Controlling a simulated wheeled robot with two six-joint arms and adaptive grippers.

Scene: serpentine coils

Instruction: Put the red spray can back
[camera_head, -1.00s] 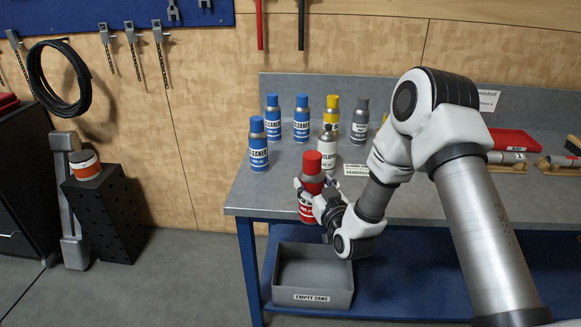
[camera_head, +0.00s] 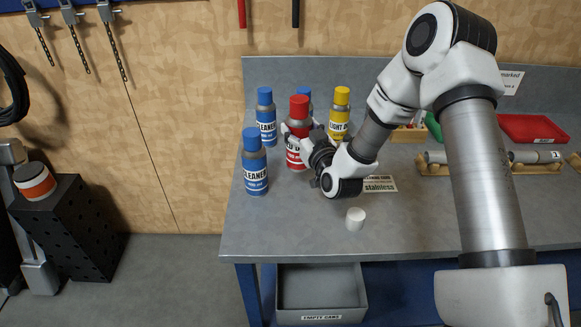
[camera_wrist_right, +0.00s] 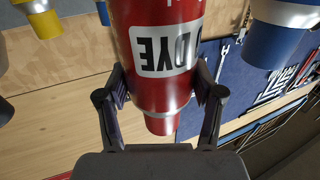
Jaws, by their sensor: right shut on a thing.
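The red spray can (camera_head: 299,108), with a red cap and a white label, is upright among the other cans at the left of the bench. My right gripper (camera_head: 301,135) is shut on its body. I cannot tell whether its base touches the bench. In the right wrist view the red can (camera_wrist_right: 166,50) appears upside down between the two fingers of my right gripper (camera_wrist_right: 162,88). Blue cleaner cans stand to its left (camera_head: 254,170), behind left (camera_head: 265,118) and behind it (camera_head: 305,97). A yellow can (camera_head: 341,112) stands behind right. My left gripper is not in view.
A small white cylinder (camera_head: 356,219) stands on the grey bench (camera_head: 295,228). A label reading "stainless" (camera_head: 380,184) lies behind it. A red tray (camera_head: 531,128) is at the right. An empty-cans bin (camera_head: 320,292) is below the bench. The bench's front left is clear.

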